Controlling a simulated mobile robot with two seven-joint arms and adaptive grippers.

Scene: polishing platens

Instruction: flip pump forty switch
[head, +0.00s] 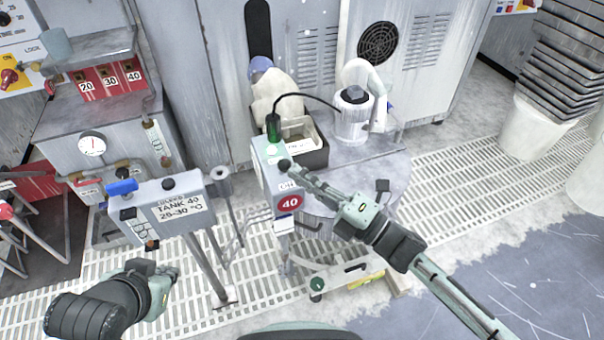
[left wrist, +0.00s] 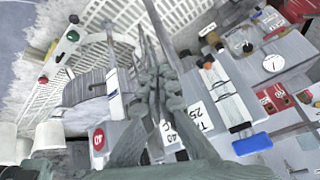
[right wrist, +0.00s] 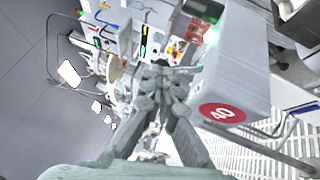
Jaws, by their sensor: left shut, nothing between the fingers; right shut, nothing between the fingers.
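The pump box (head: 266,158) is a grey-green box on a post in the middle of the head view, with a red round 40 label (head: 289,202). A small dark knob (head: 284,165) shows on its face; I cannot tell for sure that it is the switch. My right gripper (head: 294,170) is shut and empty, its tips right at this knob; contact is unclear. In the right wrist view the box (right wrist: 240,65) and its 40 label (right wrist: 222,113) are right of the shut fingers (right wrist: 158,72). My left gripper (head: 170,272) is shut and empty, low at the left.
A TANK 40 panel (head: 172,208) on a stand is between my arms. A green lamp (head: 273,128) with a black cable sits atop the pump box. Behind is a round table (head: 375,175) with a black tray and white jug (head: 352,120). Grated floor lies below.

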